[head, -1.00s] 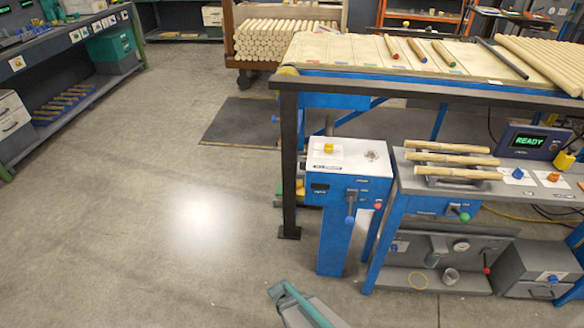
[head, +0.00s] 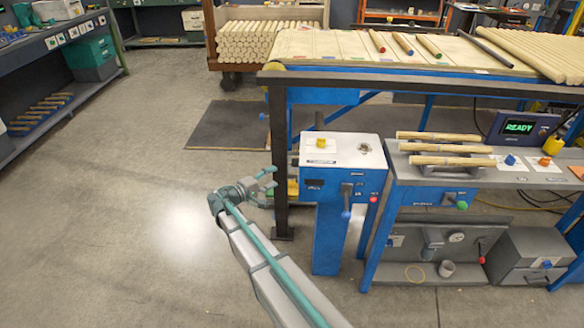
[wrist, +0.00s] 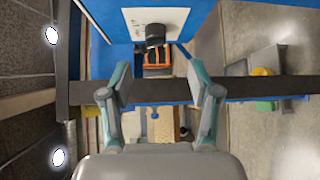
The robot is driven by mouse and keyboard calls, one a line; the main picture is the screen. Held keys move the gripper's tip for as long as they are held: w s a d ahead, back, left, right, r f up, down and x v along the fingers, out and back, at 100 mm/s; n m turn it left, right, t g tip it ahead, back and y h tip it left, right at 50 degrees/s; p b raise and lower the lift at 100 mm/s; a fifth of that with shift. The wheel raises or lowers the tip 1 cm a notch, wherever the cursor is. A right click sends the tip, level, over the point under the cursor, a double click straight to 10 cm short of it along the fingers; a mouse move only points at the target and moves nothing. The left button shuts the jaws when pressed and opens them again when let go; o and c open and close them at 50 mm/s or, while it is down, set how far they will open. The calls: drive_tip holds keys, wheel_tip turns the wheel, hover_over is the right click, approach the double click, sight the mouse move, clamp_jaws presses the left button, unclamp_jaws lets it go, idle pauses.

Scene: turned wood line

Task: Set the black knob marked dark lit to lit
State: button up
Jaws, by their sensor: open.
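A black knob (wrist: 155,34) stands out from a white plate (wrist: 180,22) on a blue face at the top of the wrist view. Its marks are too small to read, so I cannot confirm that it is the dark lit knob or tell its setting. I cannot pick it out in the head view. My gripper (head: 271,179) is open and empty, left of the blue pedestal (head: 328,238) and close to the dark table post. In the wrist view my gripper (wrist: 160,92) shows its two fingers spread, apart from the knob.
The dark post (head: 279,150) stands beside my gripper and crosses the wrist view behind the fingers. The pedestal carries a yellow knob (head: 321,142) and a blue-tipped lever (head: 346,205). A bench with wooden spindles (head: 440,148) stands right. Open floor (head: 130,220) lies left.

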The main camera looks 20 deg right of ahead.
sight(294, 165)
drive_tip(key=x, duration=0.3)
drive_tip(key=p+x, duration=0.1)
drive_tip(key=x, duration=0.6)
drive_tip(key=shift+w+d+r, duration=0.25)
drive_tip(key=shift+w+d, duration=0.05)
drive_tip(key=shift+d, duration=0.05)
drive_tip(key=c, duration=1.1)
drive_tip(key=shift+c, duration=0.2)
